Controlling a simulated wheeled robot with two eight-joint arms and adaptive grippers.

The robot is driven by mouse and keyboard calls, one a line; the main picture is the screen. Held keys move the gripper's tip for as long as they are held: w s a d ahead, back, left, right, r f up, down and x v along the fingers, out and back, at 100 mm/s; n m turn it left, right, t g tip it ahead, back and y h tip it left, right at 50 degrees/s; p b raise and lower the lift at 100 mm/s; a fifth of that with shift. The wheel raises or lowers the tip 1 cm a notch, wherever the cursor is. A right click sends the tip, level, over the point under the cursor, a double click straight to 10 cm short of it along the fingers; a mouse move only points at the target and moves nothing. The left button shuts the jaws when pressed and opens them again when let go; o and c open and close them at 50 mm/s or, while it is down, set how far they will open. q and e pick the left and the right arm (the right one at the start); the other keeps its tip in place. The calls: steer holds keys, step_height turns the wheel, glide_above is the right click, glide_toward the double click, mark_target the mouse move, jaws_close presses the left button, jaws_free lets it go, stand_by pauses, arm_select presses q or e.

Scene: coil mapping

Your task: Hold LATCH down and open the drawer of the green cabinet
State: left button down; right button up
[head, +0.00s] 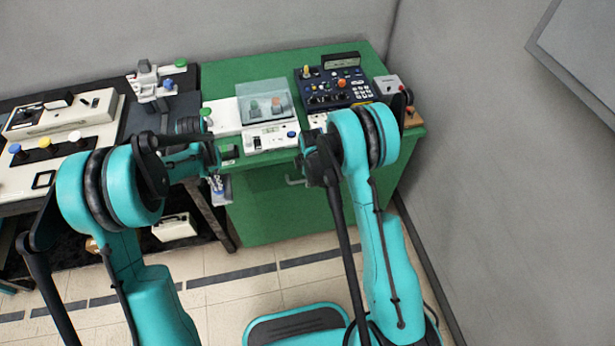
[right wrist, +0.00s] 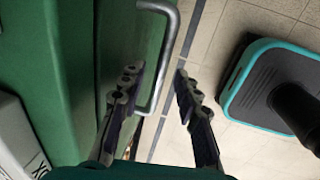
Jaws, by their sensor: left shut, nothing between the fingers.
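The green cabinet (head: 262,205) stands in the middle of the head view, and its drawer front looks closed. A grey bar handle (head: 295,182) is on the front; it also shows in the right wrist view (right wrist: 168,60). My right gripper (right wrist: 157,78) is open, with one finger on each side of the handle bar and gaps visible. In the head view it is mostly hidden by my right arm. My left gripper (head: 231,152) is shut and empty at the cabinet's front top edge, left of a small white panel (head: 270,137). I cannot read which control is LATCH.
A clear-lidded box (head: 265,101), a dark control console (head: 336,87) and a grey box with a red button (head: 389,84) stand on the cabinet. A dark bench (head: 185,112) with devices adjoins on the left. A wall is close on the right; tiled floor lies in front.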

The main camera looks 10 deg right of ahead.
steer(key=shift+f, duration=0.15)
jaws_close()
steer(key=shift+s, duration=0.1)
steer(key=s, duration=0.4)
steer(key=shift+s, duration=0.15)
jaws_free()
